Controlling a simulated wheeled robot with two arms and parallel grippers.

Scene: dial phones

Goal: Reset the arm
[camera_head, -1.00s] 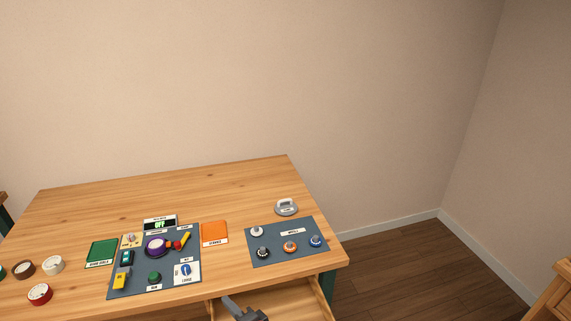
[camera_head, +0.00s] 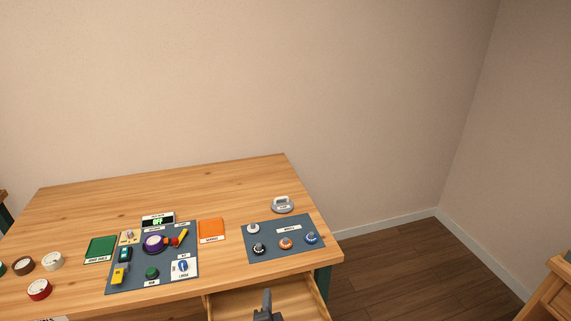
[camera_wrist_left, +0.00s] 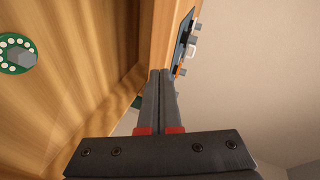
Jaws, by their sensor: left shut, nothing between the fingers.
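My left gripper (camera_head: 266,307) shows at the bottom of the head view, over or in front of the open drawer (camera_head: 300,293). In the left wrist view its two long fingers (camera_wrist_left: 161,75) lie together, shut with nothing between them. The wrist view also shows a green ring with white dots (camera_wrist_left: 17,54) around a grey knob, on a wooden surface at the left. My right gripper is not in view.
The wooden table (camera_head: 215,190) holds a grey control panel (camera_head: 125,275), a green pad (camera_head: 101,249), an orange pad (camera_head: 211,229) and a second grey panel with several knobs (camera_head: 286,230). Several round dials, one red (camera_head: 39,289), sit at the left. The table's back is clear.

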